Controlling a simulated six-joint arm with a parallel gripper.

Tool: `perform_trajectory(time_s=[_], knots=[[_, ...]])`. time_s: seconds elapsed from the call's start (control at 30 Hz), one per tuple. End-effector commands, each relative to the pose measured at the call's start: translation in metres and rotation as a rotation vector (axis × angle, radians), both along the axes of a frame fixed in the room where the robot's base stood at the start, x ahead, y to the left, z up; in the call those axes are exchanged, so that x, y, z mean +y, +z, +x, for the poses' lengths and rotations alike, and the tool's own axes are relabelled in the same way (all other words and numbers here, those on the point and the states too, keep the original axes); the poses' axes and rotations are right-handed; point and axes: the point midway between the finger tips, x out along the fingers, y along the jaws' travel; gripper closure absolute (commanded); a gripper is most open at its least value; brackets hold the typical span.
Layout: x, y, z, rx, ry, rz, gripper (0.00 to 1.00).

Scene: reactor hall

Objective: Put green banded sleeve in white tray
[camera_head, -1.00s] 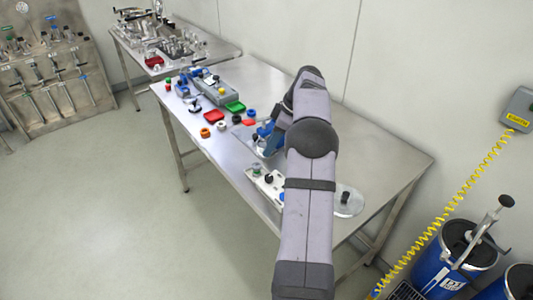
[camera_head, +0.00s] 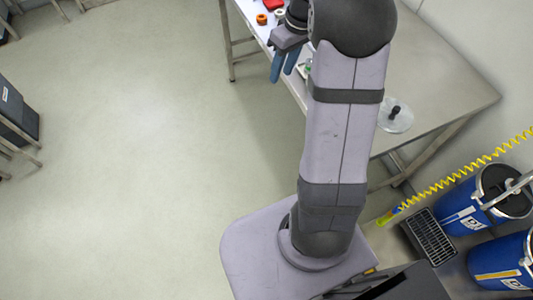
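My gripper (camera_head: 282,76) hangs at the table's left edge, left of my arm. Its two blue fingers point down with a narrow gap between them, and I see nothing held in the gap. A small part of a white object with a bit of green (camera_head: 307,69) shows between the fingers and my arm. I cannot tell whether it is the white tray or the green banded sleeve. My arm hides most of that part of the table.
An orange ring (camera_head: 262,19), a white ring (camera_head: 280,13) and a red piece (camera_head: 272,4) lie at the top. A clear disc with a black knob (camera_head: 394,117) lies right of my arm. Blue drums (camera_head: 467,216) and a yellow coiled hose (camera_head: 462,180) are at the right.

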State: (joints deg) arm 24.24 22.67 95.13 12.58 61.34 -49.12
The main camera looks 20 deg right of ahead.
Motion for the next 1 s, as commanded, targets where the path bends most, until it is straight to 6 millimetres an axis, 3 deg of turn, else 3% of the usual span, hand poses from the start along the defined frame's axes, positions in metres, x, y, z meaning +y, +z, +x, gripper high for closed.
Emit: perform_trajectory(time_s=[0.03, 0.2, 0.33, 0.5, 0.7, 1.0], knots=[[0.023, -0.002, -0.015, 0.023, -0.024, -0.011, 0.67], [0.079, -0.019, -0.074, 0.084, -0.141, -0.063, 0.67], [0.109, -0.034, -0.122, 0.109, -0.216, -0.099, 0.67], [0.128, -0.050, -0.170, 0.122, -0.286, -0.132, 0.67], [0.135, -0.060, -0.196, 0.125, -0.324, -0.147, 0.67], [0.136, -0.061, -0.199, 0.127, -0.331, -0.148, 0.67]])
